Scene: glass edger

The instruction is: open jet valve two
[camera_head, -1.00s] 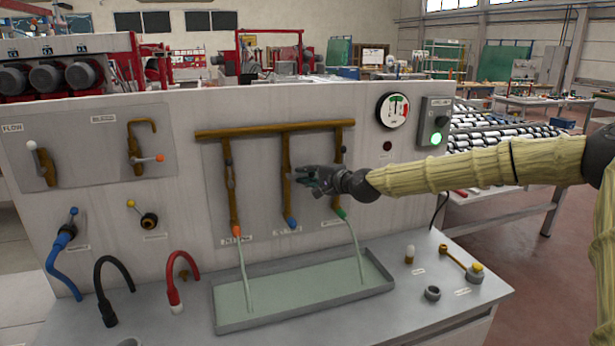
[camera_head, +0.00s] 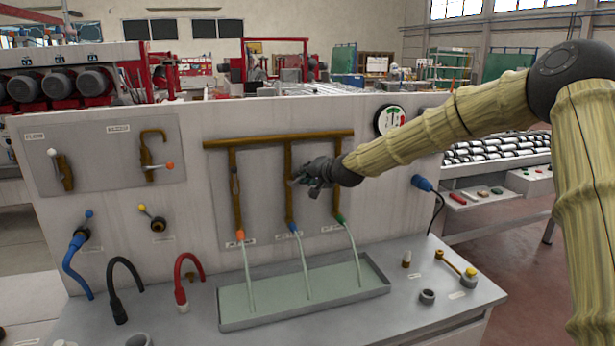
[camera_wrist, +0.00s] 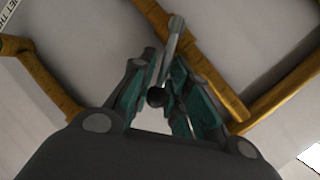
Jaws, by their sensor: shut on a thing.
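A brown pipe manifold (camera_head: 278,140) on the panel carries three down pipes. The middle pipe (camera_head: 289,165) ends in a blue nozzle (camera_head: 294,228), and a thin stream runs from it into the tray. My gripper (camera_head: 302,180) is at the middle pipe, over where its valve sits, and hides the valve in the head view. In the wrist view, my gripper (camera_wrist: 163,92) is shut around a grey valve lever (camera_wrist: 173,45) beside the brown pipe. The orange nozzle (camera_head: 240,235) and green nozzle (camera_head: 340,219) also run.
The shallow grey tray (camera_head: 300,320) lies below the nozzles. Blue, black (camera_head: 118,315) and red (camera_head: 183,295) hoses stand at the left. A blue plug (camera_head: 423,184) hangs on the panel's right.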

